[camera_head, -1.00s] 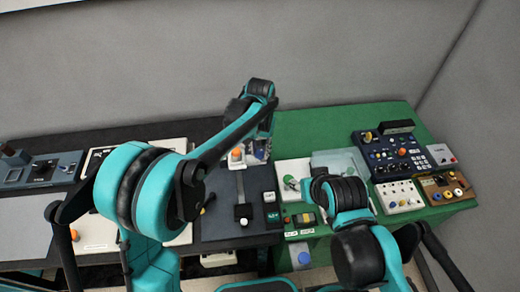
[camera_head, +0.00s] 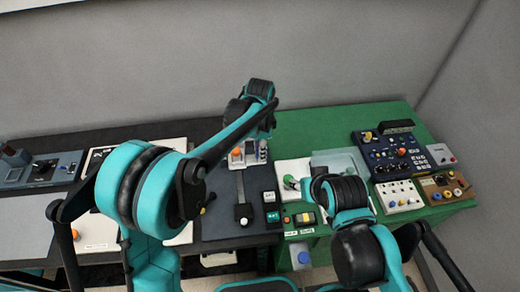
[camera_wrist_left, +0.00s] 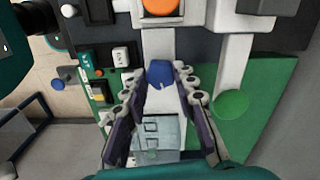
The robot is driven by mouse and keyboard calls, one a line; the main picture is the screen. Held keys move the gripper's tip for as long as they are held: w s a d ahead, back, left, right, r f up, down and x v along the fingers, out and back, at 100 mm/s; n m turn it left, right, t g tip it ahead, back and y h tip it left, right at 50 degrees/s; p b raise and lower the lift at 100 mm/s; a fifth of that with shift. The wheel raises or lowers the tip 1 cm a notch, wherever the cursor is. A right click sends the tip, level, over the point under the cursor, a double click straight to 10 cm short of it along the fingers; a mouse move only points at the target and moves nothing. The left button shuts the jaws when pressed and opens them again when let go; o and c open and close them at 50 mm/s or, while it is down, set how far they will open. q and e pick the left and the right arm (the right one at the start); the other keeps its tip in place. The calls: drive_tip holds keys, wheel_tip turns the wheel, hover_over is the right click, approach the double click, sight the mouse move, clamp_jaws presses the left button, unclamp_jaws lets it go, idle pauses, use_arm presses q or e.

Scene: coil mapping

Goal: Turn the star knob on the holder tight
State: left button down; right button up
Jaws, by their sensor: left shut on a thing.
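In the left wrist view a blue star knob (camera_wrist_left: 160,75) stands on a pale holder (camera_wrist_left: 164,103). It sits between the fingertips of my left gripper (camera_wrist_left: 162,82), which is shut on it. The dark fingers with pale round joints flank it on both sides; the exact contact is hard to see. In the head view my left arm reaches over the middle of the benches, and its end (camera_head: 264,123) hangs above the holder area, hiding much of the gripper and knob. My right arm comes in from the lower right; its gripper is not visible.
An orange button (camera_head: 237,154) is close to the left gripper; it also shows in the wrist view (camera_wrist_left: 160,6). A green round knob (camera_wrist_left: 231,103) lies to the right. A dark control box (camera_head: 392,153) and button panels fill the green table's right side.

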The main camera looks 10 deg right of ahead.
use_arm(q)
drive_tip(key=m, duration=0.5)
drive_tip(key=shift+m, duration=0.3)
idle(0.4)
drive_tip(key=c, duration=1.2)
unclamp_jaws()
wheel_tip(320, 180, up, 12)
drive_tip(key=shift+a, duration=0.1)
